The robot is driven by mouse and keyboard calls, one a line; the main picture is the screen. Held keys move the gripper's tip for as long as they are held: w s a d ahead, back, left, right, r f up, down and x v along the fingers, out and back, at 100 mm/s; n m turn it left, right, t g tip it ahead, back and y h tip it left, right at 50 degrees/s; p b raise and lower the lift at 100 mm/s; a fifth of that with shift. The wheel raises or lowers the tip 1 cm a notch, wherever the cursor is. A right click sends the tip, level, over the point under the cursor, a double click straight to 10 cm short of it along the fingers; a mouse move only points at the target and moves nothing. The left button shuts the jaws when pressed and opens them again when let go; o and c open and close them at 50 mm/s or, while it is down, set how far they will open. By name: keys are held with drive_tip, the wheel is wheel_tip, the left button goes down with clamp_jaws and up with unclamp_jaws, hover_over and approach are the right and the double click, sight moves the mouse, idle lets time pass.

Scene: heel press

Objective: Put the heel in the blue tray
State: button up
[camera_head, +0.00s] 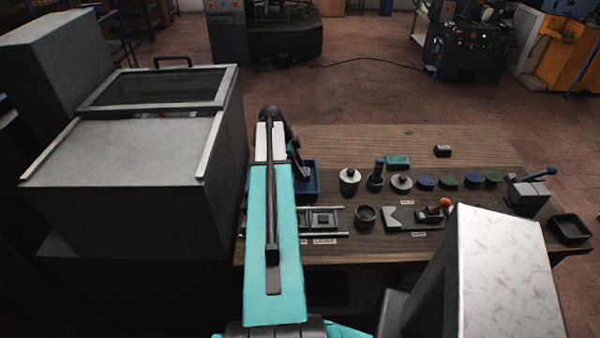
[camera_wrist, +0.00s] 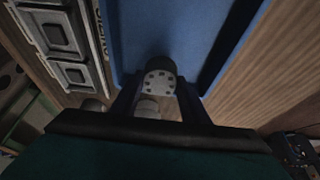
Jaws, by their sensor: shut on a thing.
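The blue tray (camera_head: 312,186) lies on the wooden table just right of my arm, which hides its left part in the head view. In the wrist view the tray (camera_wrist: 145,35) fills the upper middle, below my gripper. My gripper (camera_wrist: 158,103) is shut on the heel (camera_wrist: 158,81), a small round piece with a pale face with dark dots and a darker top. The heel shows between the fingertips, over the tray's near part. Whether it touches the tray floor I cannot tell. In the head view my arm mostly hides the gripper, and the heel is not visible.
A rail fixture with square blocks (camera_head: 322,219) lies in front of the tray; it shows at upper left in the wrist view (camera_wrist: 75,72). Several small parts, a round cup (camera_head: 365,216) and a black tray (camera_head: 571,228) stand rightward. A large grey machine (camera_head: 130,150) stands left.

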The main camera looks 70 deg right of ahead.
drive_tip(key=shift+w+d, duration=0.25)
drive_tip(key=shift+d, duration=0.2)
drive_tip(key=shift+f, duration=0.1)
drive_tip(key=shift+f+p, duration=1.05)
drive_tip(key=shift+f, duration=0.7)
drive_tip(key=shift+f, duration=0.1)
drive_tip(key=o, duration=1.1)
drive_tip(key=shift+r, duration=0.2)
drive_tip(key=b+v, duration=0.4)
drive_tip(key=v, duration=0.8)
drive_tip(key=shift+b, duration=0.3)
drive_tip(key=shift+f, duration=0.1)
